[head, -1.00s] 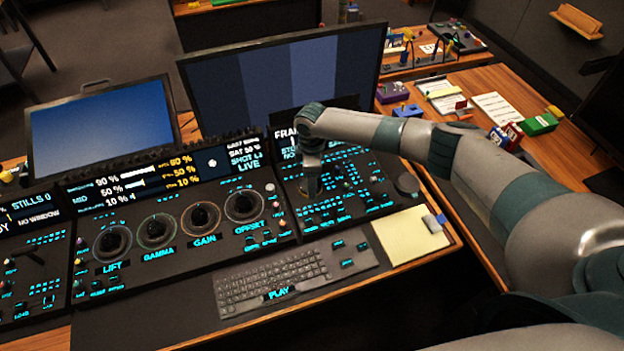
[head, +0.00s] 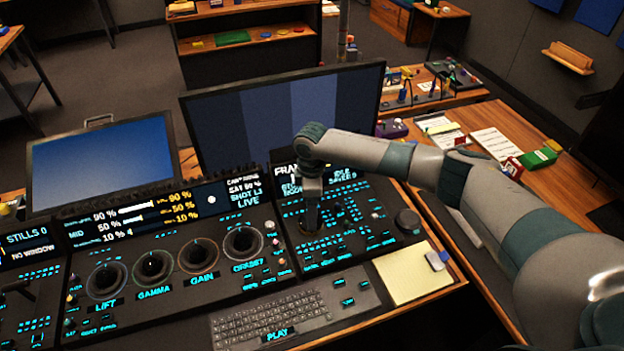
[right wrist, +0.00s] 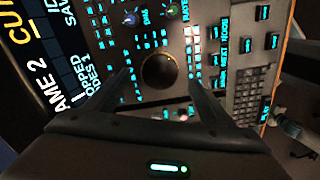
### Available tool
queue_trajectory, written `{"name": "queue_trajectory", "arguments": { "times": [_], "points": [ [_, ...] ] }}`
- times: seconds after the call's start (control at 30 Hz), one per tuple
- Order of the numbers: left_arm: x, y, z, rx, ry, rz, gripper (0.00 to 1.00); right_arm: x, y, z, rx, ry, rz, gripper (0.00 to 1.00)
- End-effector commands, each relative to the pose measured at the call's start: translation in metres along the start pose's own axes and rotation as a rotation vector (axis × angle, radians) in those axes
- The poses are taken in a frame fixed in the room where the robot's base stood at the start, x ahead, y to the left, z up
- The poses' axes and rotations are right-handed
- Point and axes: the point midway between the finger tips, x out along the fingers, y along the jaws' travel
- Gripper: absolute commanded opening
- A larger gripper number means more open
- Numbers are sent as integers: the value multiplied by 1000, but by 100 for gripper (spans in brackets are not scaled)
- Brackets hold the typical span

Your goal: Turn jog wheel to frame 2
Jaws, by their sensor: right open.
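A dark round control (right wrist: 159,70), which looks like the jog wheel, sits on the right-hand panel (head: 290,238) between the fingers of my right gripper in the right wrist view. My right gripper (right wrist: 163,78) is open, with one finger on each side; I cannot tell whether either finger touches it. In the head view my right gripper (head: 312,228) points down at this spot and hides the control. In the head view my arm partly covers this display (head: 284,172). My left gripper is not in view.
A larger dark knob (head: 408,221) stands right of my right gripper. Small knobs and lit buttons surround the gripped spot. A keyboard (head: 268,318) and a yellow pad (head: 412,272) lie in front. A monitor (head: 285,110) stands behind the panel.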

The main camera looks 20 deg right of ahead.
Motion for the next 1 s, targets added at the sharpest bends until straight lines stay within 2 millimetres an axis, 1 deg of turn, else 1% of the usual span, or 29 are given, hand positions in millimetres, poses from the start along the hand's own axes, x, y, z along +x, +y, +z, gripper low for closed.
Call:
{"name": "queue_trajectory", "arguments": {
  "times": [0.03, 0.4, 0.6, 0.8, 1.0],
  "points": [
    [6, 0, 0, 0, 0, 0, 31, -8, 1, 0, -1, 2, 3, 75],
    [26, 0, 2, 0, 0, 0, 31, -83, 1, 0, 0, 1, 3, 75],
    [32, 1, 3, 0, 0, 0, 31, -112, 1, 0, 2, 1, 2, 75],
    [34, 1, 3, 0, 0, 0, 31, -124, 0, 0, 1, 0, 0, 75],
    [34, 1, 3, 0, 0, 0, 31, -126, 0, 0, 1, 0, 0, 75]
  ]
}}
